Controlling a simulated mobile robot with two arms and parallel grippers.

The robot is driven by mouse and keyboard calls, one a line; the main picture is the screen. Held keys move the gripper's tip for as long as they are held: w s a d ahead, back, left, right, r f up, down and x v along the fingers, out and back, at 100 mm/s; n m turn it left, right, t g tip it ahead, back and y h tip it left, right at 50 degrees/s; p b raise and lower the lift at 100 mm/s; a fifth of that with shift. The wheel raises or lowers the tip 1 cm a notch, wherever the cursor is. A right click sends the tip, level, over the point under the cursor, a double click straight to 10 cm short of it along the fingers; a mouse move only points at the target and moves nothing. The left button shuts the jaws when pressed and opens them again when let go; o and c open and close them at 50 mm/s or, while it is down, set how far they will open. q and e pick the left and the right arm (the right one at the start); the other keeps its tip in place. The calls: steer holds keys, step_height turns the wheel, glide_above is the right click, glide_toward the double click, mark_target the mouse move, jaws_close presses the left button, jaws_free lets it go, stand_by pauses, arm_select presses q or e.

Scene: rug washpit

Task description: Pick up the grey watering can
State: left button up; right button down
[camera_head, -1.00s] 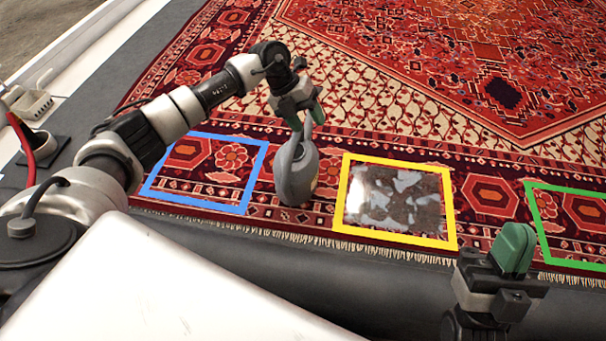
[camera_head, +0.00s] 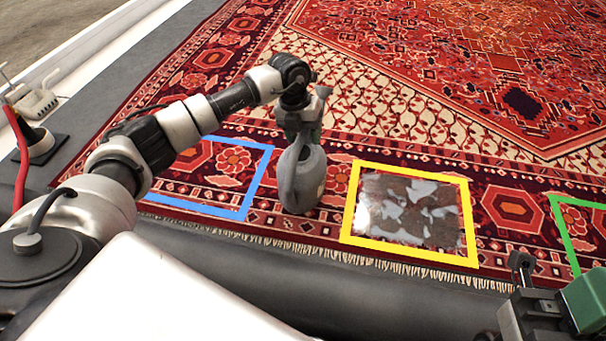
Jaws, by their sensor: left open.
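The grey watering can (camera_head: 301,182) stands upright on the red patterned rug, between the blue and yellow frames. My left gripper (camera_head: 303,134) is open and points down over the top of the can, at its handle. The fingers overlap the handle in the picture, and I cannot tell whether they touch it. My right gripper (camera_head: 553,305) shows at the bottom right corner, partly cut off and away from the can.
A blue frame (camera_head: 262,174) lies left of the can. A yellow frame (camera_head: 348,201) around a glossy wet-looking patch (camera_head: 408,211) lies right of it. A green frame (camera_head: 565,231) is at the far right. A red hose (camera_head: 20,158) hangs at the left. The rug beyond is clear.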

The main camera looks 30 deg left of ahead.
arm_select(q)
steer(key=shift+d+f, duration=0.1)
steer(key=shift+f, duration=0.65)
steer(key=shift+r, duration=0.1)
jaws_close()
steer(key=shift+r, duration=0.1)
